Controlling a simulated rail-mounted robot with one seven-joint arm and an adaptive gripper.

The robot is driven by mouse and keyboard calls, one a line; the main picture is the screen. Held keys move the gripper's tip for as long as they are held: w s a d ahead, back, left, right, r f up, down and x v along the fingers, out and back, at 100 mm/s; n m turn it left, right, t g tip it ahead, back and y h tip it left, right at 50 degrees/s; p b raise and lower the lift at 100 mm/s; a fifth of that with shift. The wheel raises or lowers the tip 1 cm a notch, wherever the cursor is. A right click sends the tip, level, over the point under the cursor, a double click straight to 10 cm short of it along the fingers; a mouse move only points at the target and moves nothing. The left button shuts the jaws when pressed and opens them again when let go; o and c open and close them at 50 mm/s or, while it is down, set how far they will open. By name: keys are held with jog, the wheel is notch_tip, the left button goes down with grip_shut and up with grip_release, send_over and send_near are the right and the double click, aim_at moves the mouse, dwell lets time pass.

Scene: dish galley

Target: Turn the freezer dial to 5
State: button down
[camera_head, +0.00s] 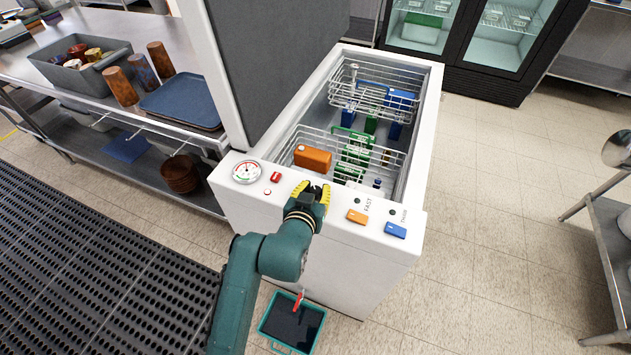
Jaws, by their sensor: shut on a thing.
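The white chest freezer (335,268) stands open in the middle of the camera_head view, with its control panel along the near top edge. My gripper (313,189), with yellow fingers, is down at the middle of this panel and shut on the freezer dial. The dial is hidden by the fingers, so I cannot read its number or pointer. A round gauge (246,171) with a red and white face is on the panel's left end. A red switch (276,177) is beside it. An orange switch (357,216) and a blue switch (396,230) are to the right of my gripper.
Wire baskets (350,150) inside the freezer hold boxes. The raised lid (275,60) stands at the left. A steel counter (115,30) carries a blue tray (180,103), tumblers and a grey bin (85,72). A teal bin (292,326) is on the floor at the freezer's front.

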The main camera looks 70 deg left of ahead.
jog(key=m+t+h+b, duration=0.1)
jog(key=m, duration=0.1)
jog(key=f+m+t+h+b, duration=0.1)
jog(key=t+h, duration=0.1)
jog(key=shift+s+a+m, duration=0.1)
jog(key=shift+a+m, duration=0.05)
jog(key=shift+m, duration=0.25)
jog(key=m+t+h+b, duration=0.1)
jog(key=m+h+b, duration=0.1)
jog(key=h+b, duration=0.1)
jog(key=shift+m+t, duration=0.3)
jog(key=shift+r+m+t+h+b, duration=0.15)
jog(key=shift+m+t+h+b, duration=0.25)
jog(key=shift+m+h+b, duration=0.95)
jog(key=shift+m+h, duration=0.25)
jog(key=shift+h, duration=0.2)
jog(key=c, duration=0.7)
grip_release()
jog(key=shift+r, duration=0.2)
